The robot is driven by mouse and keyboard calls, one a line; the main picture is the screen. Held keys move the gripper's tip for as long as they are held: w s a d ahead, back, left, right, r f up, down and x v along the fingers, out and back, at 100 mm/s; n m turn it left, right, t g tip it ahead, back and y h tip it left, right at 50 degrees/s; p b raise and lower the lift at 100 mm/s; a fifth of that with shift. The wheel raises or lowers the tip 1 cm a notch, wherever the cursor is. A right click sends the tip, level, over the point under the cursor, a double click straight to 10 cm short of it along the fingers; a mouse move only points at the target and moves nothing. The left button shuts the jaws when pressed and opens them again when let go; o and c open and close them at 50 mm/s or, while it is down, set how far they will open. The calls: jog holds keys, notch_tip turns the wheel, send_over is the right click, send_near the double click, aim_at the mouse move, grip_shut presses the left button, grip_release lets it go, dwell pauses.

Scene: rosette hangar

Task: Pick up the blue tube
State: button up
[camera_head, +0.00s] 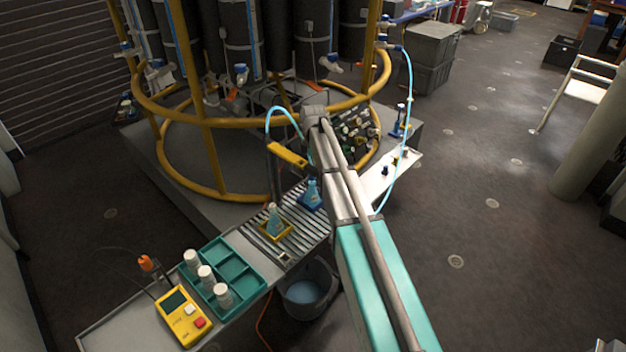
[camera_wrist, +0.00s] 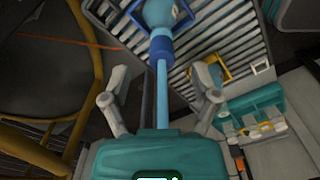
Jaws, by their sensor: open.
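The light-blue tube (camera_wrist: 161,90) runs up the middle of the wrist view to a darker blue fitting (camera_wrist: 160,47) above a flask in a blue holder. My gripper (camera_wrist: 160,76) is open, one finger on each side of the tube; I cannot tell whether either finger touches it. In the head view the tube (camera_head: 283,108) arches over from a dark post and comes down behind my arm towards the conveyor. My arm hides my gripper there.
Flasks stand in a blue holder (camera_head: 310,203) and a yellow holder (camera_head: 262,231) on the roller conveyor (camera_head: 290,245). A teal tray (camera_head: 238,262) with white containers and a yellow control box (camera_head: 180,318) are nearer. Another blue tube (camera_head: 410,85) hangs at right. A yellow ring frame (camera_head: 205,125) stands behind.

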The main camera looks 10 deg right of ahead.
jog(key=shift+s+a+f+b, duration=0.1)
jog(key=shift+a+f+b, duration=0.05)
jog(key=shift+f+b, duration=0.75)
jog(key=shift+a+f+b, duration=0.1)
jog(key=shift+f+b, duration=0.65)
jog(key=shift+f, duration=0.1)
jog(key=shift+f+b, duration=0.85)
jog(key=shift+b, duration=0.05)
jog(key=shift+c, duration=0.2)
jog(key=c, duration=1)
jog(key=shift+c, duration=0.2)
jog(key=shift+r, duration=0.2)
notch_tip(320, 180, up, 18)
jog(key=p, duration=1.8)
jog(key=shift+f, duration=0.2)
jog(key=shift+r, duration=0.2)
